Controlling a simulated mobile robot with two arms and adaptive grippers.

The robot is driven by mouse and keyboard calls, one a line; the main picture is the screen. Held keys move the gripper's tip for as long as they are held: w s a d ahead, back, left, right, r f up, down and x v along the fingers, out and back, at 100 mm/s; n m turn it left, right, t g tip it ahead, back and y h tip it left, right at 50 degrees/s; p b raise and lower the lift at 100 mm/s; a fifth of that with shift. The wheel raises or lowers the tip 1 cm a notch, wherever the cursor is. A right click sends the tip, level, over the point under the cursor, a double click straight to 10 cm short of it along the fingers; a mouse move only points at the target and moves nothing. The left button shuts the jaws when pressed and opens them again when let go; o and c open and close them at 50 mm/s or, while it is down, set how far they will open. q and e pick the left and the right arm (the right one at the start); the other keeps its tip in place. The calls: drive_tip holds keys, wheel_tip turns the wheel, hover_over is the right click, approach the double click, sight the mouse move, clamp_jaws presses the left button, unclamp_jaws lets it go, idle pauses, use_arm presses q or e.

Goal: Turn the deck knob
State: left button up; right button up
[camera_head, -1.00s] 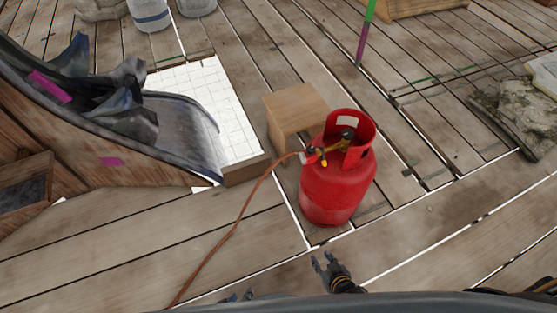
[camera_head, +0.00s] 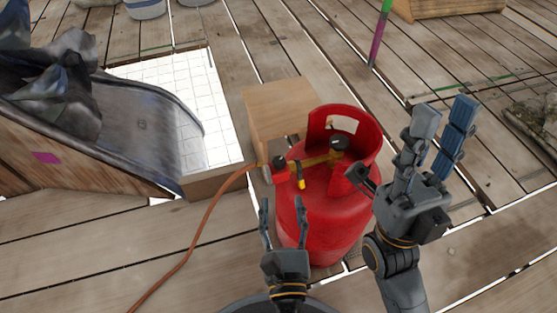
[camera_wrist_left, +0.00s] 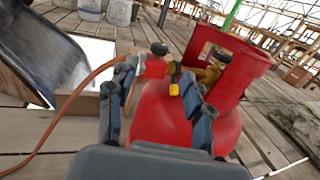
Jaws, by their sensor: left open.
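A red gas cylinder (camera_head: 322,205) stands upright on the deck, with a brass valve (camera_head: 318,160) inside its collar. A black knob (camera_head: 339,143) sits on the valve. A smaller dark knob (camera_head: 281,162) and a yellow part (camera_head: 301,183) are at the hose end. I cannot tell which knob is the deck knob. My left gripper (camera_head: 284,212) is open and empty in front of the cylinder, below the hose end. The left wrist view shows the yellow part (camera_wrist_left: 174,79) between its fingers in the picture. My right gripper (camera_head: 441,132) is open, fingers up, right of the cylinder.
An orange hose (camera_head: 203,228) runs from the valve across the planks to the lower left. A wooden box (camera_head: 277,108) stands behind the cylinder. A grey curved chute (camera_head: 135,130) is at the left, beside white tiles (camera_head: 190,75).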

sight(280, 166)
use_arm(q)
drive_tip(key=w, duration=0.8)
drive_tip(key=w+b, duration=0.1)
drive_tip(key=w, duration=0.3)
drive_tip(key=shift+w+a, duration=0.2)
drive_tip(key=shift+a, duration=0.05)
clamp_jaws()
